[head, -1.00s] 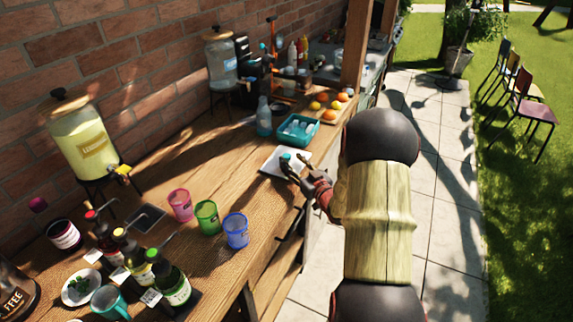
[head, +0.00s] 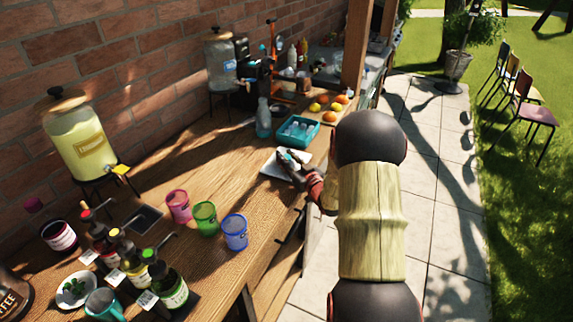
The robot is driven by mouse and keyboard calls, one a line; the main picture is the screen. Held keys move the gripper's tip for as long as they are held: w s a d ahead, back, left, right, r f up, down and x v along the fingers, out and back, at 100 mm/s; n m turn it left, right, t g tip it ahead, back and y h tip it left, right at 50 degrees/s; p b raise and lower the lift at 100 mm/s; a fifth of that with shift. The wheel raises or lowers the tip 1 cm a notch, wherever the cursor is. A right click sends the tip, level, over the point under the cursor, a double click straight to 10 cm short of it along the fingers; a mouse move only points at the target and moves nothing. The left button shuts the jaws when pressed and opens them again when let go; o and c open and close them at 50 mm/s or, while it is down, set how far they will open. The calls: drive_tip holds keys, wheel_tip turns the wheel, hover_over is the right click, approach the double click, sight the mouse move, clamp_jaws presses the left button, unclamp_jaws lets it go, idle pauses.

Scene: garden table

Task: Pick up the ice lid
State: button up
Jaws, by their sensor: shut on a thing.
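The ice lid (head: 272,168) is a pale, flat, roughly square piece at the table's right edge, in front of the teal ice box (head: 284,136). A small teal part at its middle, which looks like its knob, is mostly hidden by my fingers. My gripper (head: 287,157) reaches in from the right and is shut on the lid at that knob. I cannot tell whether the lid rests on the table or is slightly raised. The ice box is open at the top and holds pale, clear pieces.
Oranges and lemons (head: 325,104) lie behind the ice box. A clear bottle (head: 263,120) stands to its left. Pink, green (head: 204,219) and blue cups stand nearer on the table. Several syrup bottles (head: 168,282) are at front left. The wood left of the lid is clear.

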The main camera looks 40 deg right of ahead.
clamp_jaws()
